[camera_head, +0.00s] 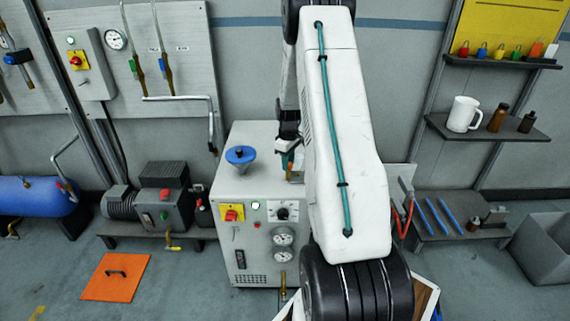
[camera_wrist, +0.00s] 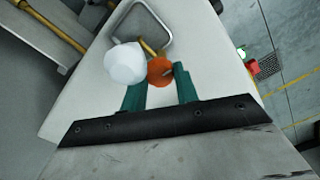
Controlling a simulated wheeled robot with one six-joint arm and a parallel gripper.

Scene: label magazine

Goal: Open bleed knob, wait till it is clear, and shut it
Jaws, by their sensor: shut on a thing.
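An orange round knob (camera_wrist: 160,70), which I take to be the bleed knob, shows in the wrist view on a brass fitting (camera_wrist: 151,49). My gripper (camera_wrist: 159,78) has its two green fingers on either side of the knob and is shut on it. A pale, rounded, faceted piece (camera_wrist: 124,63) sits just left of the knob, partly over the left fingertip; I cannot tell whether its contents are clear. In the head view my gripper (camera_head: 288,158) is at the top right of the pale machine cabinet (camera_head: 250,270), and my arm hides much of that spot.
The cabinet carries a blue-topped funnel (camera_head: 241,154), a yellow-and-red switch (camera_head: 231,213) and gauges. A metal loop handle (camera_wrist: 140,15) stands near the knob. A motor unit (camera_head: 165,200) is to the left; a shelf with a white mug (camera_head: 462,114) is to the right.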

